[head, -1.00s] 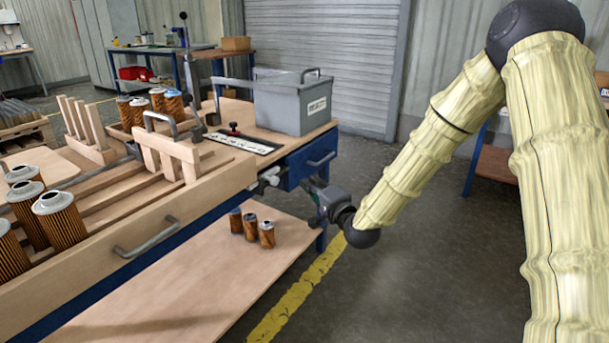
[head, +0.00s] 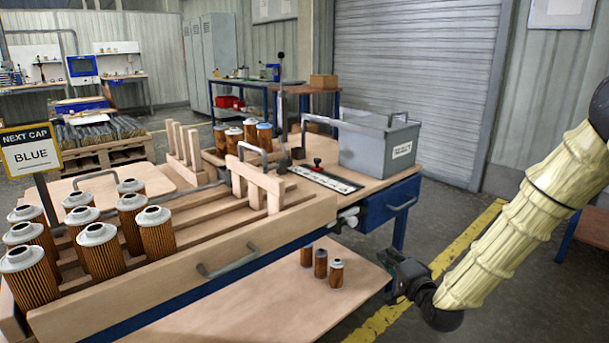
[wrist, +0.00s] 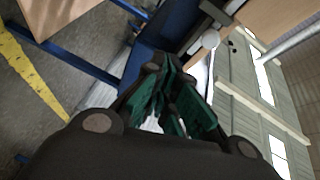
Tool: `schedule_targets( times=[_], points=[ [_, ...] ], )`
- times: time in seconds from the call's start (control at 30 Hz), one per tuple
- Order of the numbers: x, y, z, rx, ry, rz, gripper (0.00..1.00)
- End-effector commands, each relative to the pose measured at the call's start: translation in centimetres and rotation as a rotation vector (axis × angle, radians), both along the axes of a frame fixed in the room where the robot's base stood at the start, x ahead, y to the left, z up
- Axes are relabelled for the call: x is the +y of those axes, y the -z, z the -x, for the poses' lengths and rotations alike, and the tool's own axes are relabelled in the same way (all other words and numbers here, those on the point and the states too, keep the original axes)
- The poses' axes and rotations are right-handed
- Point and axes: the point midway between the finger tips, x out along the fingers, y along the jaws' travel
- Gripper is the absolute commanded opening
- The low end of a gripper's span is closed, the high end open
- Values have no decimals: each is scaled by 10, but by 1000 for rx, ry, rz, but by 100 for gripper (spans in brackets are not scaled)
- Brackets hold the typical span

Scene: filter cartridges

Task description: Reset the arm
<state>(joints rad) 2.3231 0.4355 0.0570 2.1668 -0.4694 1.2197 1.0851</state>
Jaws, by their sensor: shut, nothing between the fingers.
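My gripper (head: 392,272) is at the end of my sleeved arm, low beside the right end of the workbench and below the blue drawer (head: 393,203). In the wrist view my gripper (wrist: 172,95) shows its green-padded fingers drawn together with nothing held. The gripper looks small and dark in the head view, and its fingertips are hard to make out there. The blue bench frame and a bench edge lie beyond the fingers in the wrist view.
Several filter cartridges (head: 157,238) stand at the bench's left. A grey lidded box (head: 375,150) sits at its right end. Small cartridges (head: 336,273) stand on the lower shelf (head: 230,318). A sign (head: 31,150) reads NEXT CAP BLUE. Open floor (head: 440,225) lies right of the bench.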

Motion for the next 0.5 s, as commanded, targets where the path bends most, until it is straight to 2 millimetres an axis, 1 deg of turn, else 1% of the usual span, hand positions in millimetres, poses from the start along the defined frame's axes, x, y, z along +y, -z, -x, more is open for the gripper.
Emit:
schedule_targets(
  times=[0.03, 0.07, 0.1, 0.17, 0.2, 0.27, 0.3, 0.37, 0.4, 0.47, 0.5],
  points=[
    [7, 29, 11, 56, -9, 50, 0],
    [10, 44, 18, 87, -14, 83, 0],
    [14, 66, 28, 132, -23, 127, 0],
    [19, 96, 44, 195, -41, 193, 0],
    [23, 116, 56, 239, -54, 237, 0],
    [27, 145, 75, 301, -77, 302, 0],
    [30, 163, 88, 343, -96, 346, 0],
    [34, 190, 110, 407, -126, 409, 0],
    [37, 208, 125, 447, -150, 451, 0],
    [40, 232, 150, 510, -187, 512, 0],
    [42, 248, 167, 550, -215, 552, 0]
  ],
)
